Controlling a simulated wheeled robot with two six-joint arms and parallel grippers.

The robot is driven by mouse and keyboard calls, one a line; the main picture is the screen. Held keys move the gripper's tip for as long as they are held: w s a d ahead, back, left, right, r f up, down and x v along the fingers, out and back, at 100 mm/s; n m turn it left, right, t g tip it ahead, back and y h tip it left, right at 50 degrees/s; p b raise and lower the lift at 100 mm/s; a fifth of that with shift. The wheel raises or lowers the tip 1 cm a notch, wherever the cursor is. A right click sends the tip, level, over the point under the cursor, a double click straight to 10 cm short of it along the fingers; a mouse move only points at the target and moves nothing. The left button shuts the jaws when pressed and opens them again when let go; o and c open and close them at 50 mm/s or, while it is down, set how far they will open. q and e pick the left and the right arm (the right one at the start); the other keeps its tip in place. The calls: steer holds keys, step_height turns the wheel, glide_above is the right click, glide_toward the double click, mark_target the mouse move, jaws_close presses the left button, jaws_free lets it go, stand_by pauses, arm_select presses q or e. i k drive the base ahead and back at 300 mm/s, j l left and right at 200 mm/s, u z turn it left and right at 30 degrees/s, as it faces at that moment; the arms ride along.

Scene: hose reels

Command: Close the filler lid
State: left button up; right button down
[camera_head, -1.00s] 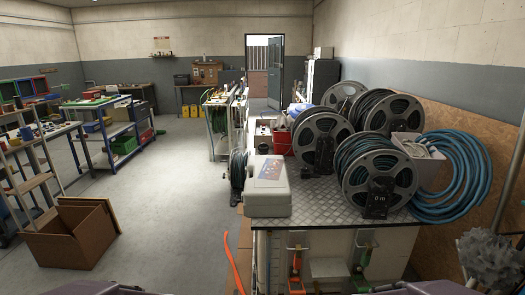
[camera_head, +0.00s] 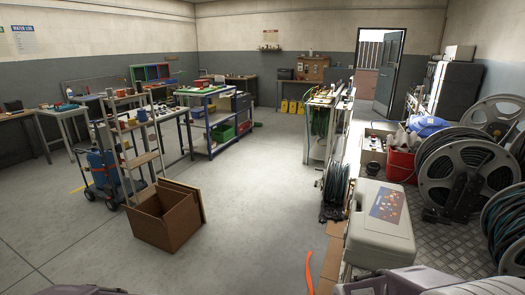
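I cannot make out a filler lid in this view. A blue tank-like thing (camera_head: 101,168) stands on a dark wheeled cart at the left, partly hidden behind a wooden stepladder; any lid on it is too small to tell. Neither of my grippers shows. Only grey-purple parts of my own body show at the bottom edge.
An open cardboard box (camera_head: 168,217) stands on the floor left of the middle. A metal-topped bench (camera_head: 455,250) with hose reels (camera_head: 462,172) and a pale case (camera_head: 380,225) fills the right. The floor (camera_head: 255,190) between is clear. A door (camera_head: 388,72) stands open at the back.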

mark_target(373, 166)
steer(key=i+j+u, duration=0.1)
steer(key=i, duration=0.7)
steer(key=i+j+u, duration=0.1)
steer(key=i, duration=0.7)
steer(key=i+l+z, duration=0.2)
steer(key=i+z, duration=0.6)
steer(key=i, duration=0.2)
steer(key=i+j+z, duration=0.15)
steer(key=i+z, duration=0.25)
steer(key=i+j+z, duration=0.4)
steer(key=i, duration=0.2)
steer(key=i+l+z, duration=0.1)
steer(key=i+l, duration=0.15)
steer(key=i, duration=0.25)
steer(key=i+l, duration=0.2)
steer(key=i, duration=0.25)
steer(key=z, duration=0.05)
